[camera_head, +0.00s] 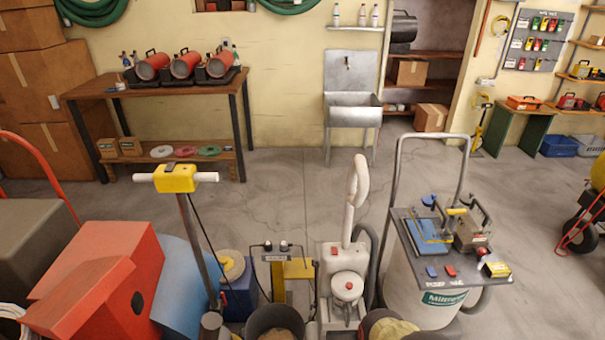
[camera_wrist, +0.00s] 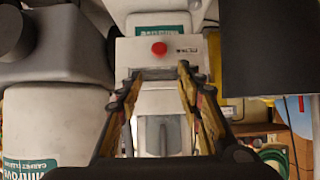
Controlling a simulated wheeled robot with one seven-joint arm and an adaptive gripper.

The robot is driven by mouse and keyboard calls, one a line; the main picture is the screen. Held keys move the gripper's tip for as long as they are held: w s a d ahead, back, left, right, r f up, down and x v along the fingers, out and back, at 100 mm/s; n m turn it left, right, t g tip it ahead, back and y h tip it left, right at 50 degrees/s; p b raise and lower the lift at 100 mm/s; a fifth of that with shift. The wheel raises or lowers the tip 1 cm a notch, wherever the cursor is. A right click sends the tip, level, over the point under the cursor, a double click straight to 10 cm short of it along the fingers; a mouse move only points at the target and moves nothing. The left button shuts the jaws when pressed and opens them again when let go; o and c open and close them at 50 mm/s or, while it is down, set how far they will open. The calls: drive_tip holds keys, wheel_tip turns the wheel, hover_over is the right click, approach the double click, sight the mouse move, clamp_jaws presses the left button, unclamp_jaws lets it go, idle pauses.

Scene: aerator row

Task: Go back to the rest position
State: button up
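My gripper (camera_wrist: 160,78) shows in the wrist view with its two dark-and-tan fingers spread apart. No object is visibly gripped between them. Beyond the fingers is a pale grey machine (camera_wrist: 150,50) with a red button and a green label. There, a pale machine (camera_head: 345,265) with red buttons and an upright white handle stands at the bottom middle. No rest position is marked in either view.
A white drum cleaner (camera_head: 430,298) with a loaded top tray stands at the right. A yellow-headed post (camera_head: 176,178) and red box-shaped unit (camera_head: 95,280) stand left. A workbench (camera_head: 160,88) and a metal sink (camera_head: 353,108) line the wall.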

drive_tip(key=s+f+g, duration=0.5)
drive_tip(key=s+g, duration=0.3)
drive_tip(key=s, duration=0.3)
wheel_tip(320, 180, up, 34)
drive_tip(key=w+g+p, duration=0.2)
drive_tip(key=w+g, duration=0.1)
drive_tip(key=g, duration=0.2)
drive_tip(key=s+r+t+p, duration=0.1)
drive_tip(key=s+r+t, duration=0.1)
drive_tip(key=r, duration=1.3)
drive_tip(key=s+r+t+p, duration=0.1)
drive_tip(key=s+r, duration=0.3)
drive_tip(key=r, duration=1.1)
drive_tip(key=s+r+t+p, duration=0.2)
drive_tip(key=s+r+t, duration=0.1)
drive_tip(key=r, duration=1.2)
drive_tip(key=shift+s+r+t, duration=0.25)
drive_tip(key=shift+t, duration=0.35)
